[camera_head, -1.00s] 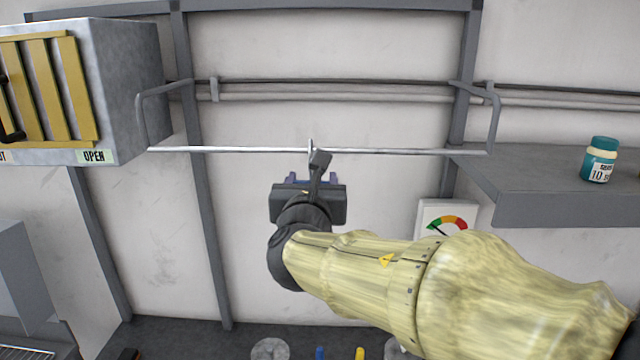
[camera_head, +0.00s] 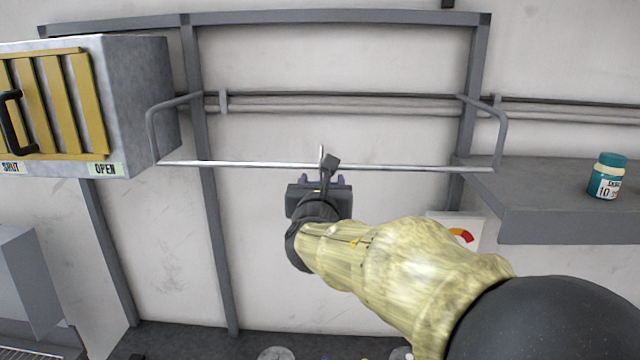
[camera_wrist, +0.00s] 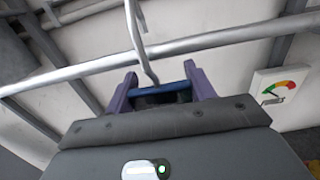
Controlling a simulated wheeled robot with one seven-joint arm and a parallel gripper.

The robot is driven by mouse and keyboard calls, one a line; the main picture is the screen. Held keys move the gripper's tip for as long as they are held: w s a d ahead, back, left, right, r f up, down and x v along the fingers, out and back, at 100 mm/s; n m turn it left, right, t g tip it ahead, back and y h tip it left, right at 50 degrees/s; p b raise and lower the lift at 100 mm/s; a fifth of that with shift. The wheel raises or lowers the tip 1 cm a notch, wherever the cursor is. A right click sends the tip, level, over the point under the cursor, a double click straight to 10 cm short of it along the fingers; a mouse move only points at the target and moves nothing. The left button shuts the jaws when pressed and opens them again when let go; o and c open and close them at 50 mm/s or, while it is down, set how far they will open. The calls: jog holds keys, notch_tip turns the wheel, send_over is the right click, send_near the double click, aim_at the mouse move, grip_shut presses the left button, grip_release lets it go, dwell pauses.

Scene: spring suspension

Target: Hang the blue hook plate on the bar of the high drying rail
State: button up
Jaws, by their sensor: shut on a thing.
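The drying rail's bar (camera_head: 420,168) runs level across the head view on bent end brackets. My gripper (camera_head: 322,181) is just below the middle of the bar. In the wrist view, its purple fingers (camera_wrist: 160,88) are shut on the blue hook plate (camera_wrist: 172,92), of which a narrow blue strip shows. The plate's pale metal hook (camera_head: 321,152) stands up past the bar. In the wrist view the hook (camera_wrist: 141,45) crosses in front of the bar (camera_wrist: 85,66), and its top is cut off. I cannot tell whether hook and bar touch. The plate is mostly hidden in the head view.
A grey box with a yellow slatted front (camera_head: 140,110) is at the left end of the rail. A grey shelf (camera_head: 570,228) with a teal jar (camera_head: 608,176) is at the right. A gauge (camera_head: 460,236) on the wall is partly behind my arm. Wall pipes run behind the bar.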

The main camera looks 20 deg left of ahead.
jog(key=shift+w+f+b, duration=0.1)
jog(key=shift+f+b, duration=0.7)
jog(key=shift+b, duration=0.25)
jog(key=shift+w+a+f+b, duration=0.1)
jog(key=shift+a+f+b, duration=0.05)
jog(key=shift+f+b, duration=0.25)
jog(key=shift+s+r, duration=0.1)
jog(key=shift+s, duration=0.1)
jog(key=o, duration=1)
jog(key=shift+w, duration=0.15)
jog(key=shift+o, duration=0.9)
jog(key=b+v, duration=0.7)
jog(key=v, duration=1)
jog(key=shift+s+d, duration=0.2)
jog(key=shift+s, duration=0.05)
